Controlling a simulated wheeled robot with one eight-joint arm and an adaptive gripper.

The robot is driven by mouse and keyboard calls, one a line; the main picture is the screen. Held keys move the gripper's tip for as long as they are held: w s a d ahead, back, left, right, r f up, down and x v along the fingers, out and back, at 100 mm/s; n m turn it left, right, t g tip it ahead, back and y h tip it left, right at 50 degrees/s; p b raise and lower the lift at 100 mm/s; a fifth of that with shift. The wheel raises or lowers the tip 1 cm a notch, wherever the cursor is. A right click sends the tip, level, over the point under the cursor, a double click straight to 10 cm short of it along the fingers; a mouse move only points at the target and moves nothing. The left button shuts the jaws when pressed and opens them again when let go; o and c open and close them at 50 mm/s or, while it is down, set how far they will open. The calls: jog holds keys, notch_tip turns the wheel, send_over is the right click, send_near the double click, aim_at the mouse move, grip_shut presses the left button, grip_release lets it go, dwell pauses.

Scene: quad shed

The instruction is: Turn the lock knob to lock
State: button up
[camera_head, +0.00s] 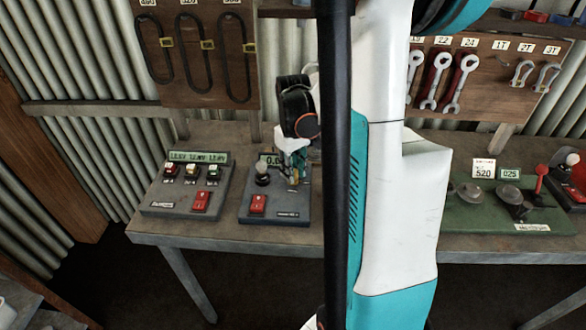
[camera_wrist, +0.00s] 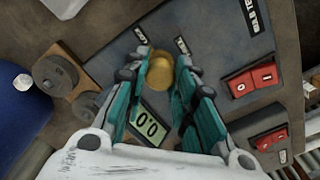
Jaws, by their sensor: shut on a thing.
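The lock knob is a small brass knob (camera_wrist: 161,76) on a grey panel device (camera_head: 275,212), which stands on the bench left of my arm. In the wrist view my gripper (camera_wrist: 166,62) has its two teal fingers on either side of the knob, shut on it. The head view shows my gripper (camera_head: 292,178) low over the right half of the device, and the fingers largely hide the knob there. A small display (camera_wrist: 150,127) lies between the fingers, and a red rocker switch (camera_wrist: 250,80) is on the same panel. Which way the knob points cannot be told.
A second grey device (camera_head: 185,205) with a display and several small switches stands to the left. A green board (camera_head: 470,222) with metal discs is at the right. Tool boards with loops (camera_head: 200,60) and wrenches (camera_head: 470,75) hang behind. The bench (camera_head: 160,238) has a bare front strip.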

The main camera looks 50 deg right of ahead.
dwell(0.4)
jog(key=o, duration=1.1)
notch_tip(320, 180, up, 12)
jog(key=shift+n, duration=0.3)
